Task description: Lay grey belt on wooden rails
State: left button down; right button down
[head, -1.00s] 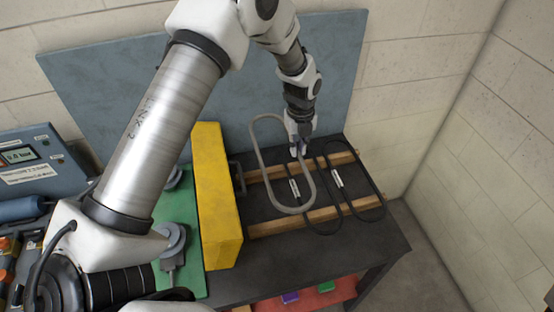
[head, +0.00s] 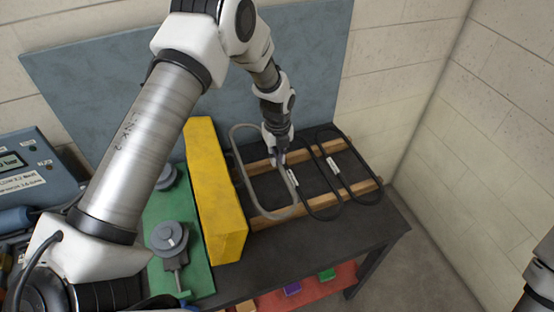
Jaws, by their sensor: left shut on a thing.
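The grey belt (head: 237,171) is a long closed loop at the left part of the wooden rails (head: 261,222), next to the yellow block. My left gripper (head: 280,160) is shut on the right side of the grey belt, near its upper half. The belt lies over both rails or very close above them; I cannot tell whether it touches. Two black belts with white tags, a middle one (head: 324,218) and a right one (head: 378,188), lie across the rails to the right. My right gripper is not in view; part of my right arm shows at the lower right edge.
A yellow block (head: 216,195) stands left of the rails. A green board (head: 192,265) with grey pulleys (head: 169,236) lies further left. A blue-grey panel (head: 110,100) stands behind the dark table (head: 290,258). Coloured pieces sit on a red shelf (head: 310,287) below.

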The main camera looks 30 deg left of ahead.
pick_arm(q)
jog(key=shift+w+d+f, duration=0.1)
jog(key=shift+f, duration=0.45)
jog(key=shift+f+b, duration=3.15)
jog(key=shift+f, duration=1.45)
jog(key=c, duration=1.1)
grip_release()
jog(key=shift+r, duration=0.2)
